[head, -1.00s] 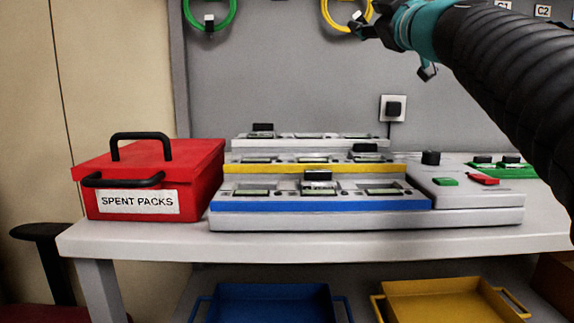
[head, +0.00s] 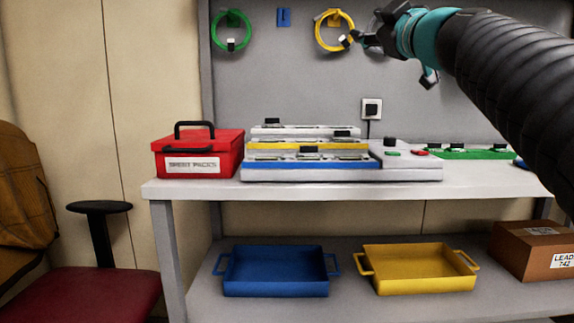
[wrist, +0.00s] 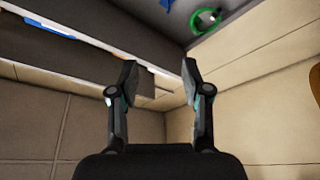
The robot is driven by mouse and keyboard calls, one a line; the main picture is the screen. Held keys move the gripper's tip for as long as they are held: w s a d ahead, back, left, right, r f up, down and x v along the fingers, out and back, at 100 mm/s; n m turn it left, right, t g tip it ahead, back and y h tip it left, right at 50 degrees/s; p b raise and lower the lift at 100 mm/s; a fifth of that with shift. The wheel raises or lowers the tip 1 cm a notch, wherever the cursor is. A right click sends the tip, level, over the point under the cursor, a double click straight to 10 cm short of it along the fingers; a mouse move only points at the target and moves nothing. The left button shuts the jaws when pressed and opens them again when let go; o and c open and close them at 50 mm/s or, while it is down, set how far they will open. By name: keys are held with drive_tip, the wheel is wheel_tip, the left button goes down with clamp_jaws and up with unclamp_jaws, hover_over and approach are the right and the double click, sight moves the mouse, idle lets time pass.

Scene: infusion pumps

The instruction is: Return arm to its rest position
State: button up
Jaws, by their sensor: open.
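My gripper (wrist: 160,85) shows in the wrist view with its two fingers apart and nothing between them. In the head view my gripper (head: 362,34) is at the upper right, raised well above the bench, and looks to overlap the yellow cable coil on the wall behind. My dark ribbed arm reaches in from the right edge. The stepped pump rack (head: 312,174) stands on the bench below, with blue, yellow and white tiers. My gripper is clear of it.
A red spent packs box (head: 190,149) sits at the bench's left end. A blue tray (head: 275,288), a yellow tray (head: 420,284) and a cardboard box (head: 525,262) are on the lower shelf. A red-seated chair (head: 90,292) stands left. A green coil (head: 232,17) hangs on the wall.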

drive_tip(key=s+a+f+m+g, duration=0.2)
drive_tip(key=s+f+g, duration=0.1)
drive_tip(key=f, duration=0.7)
drive_tip(key=s+a+f+m+g+h+p, duration=0.1)
drive_tip(key=s+f+m+g, duration=0.2)
drive_tip(key=f, duration=0.6)
drive_tip(key=s+a+f+m+g, duration=0.1)
drive_tip(key=s+a+f+g, duration=0.2)
drive_tip(key=f, duration=0.7)
drive_tip(key=s+d+f+m+g+h, duration=0.2)
drive_tip(key=s+d+f+m+g, duration=0.1)
drive_tip(key=s+f, duration=0.6)
drive_tip(key=s+d+f+m+g+h+p, duration=0.1)
drive_tip(key=s+d+f+m+g+h, duration=0.1)
drive_tip(key=s+f, duration=0.6)
wheel_tip(320, 180, down, 6)
drive_tip(key=shift+s+d+f+m+g+h, duration=0.2)
drive_tip(key=shift+s+d+m+g+h, duration=0.25)
drive_tip(key=shift+d, duration=0.25)
drive_tip(key=shift+w, duration=0.1)
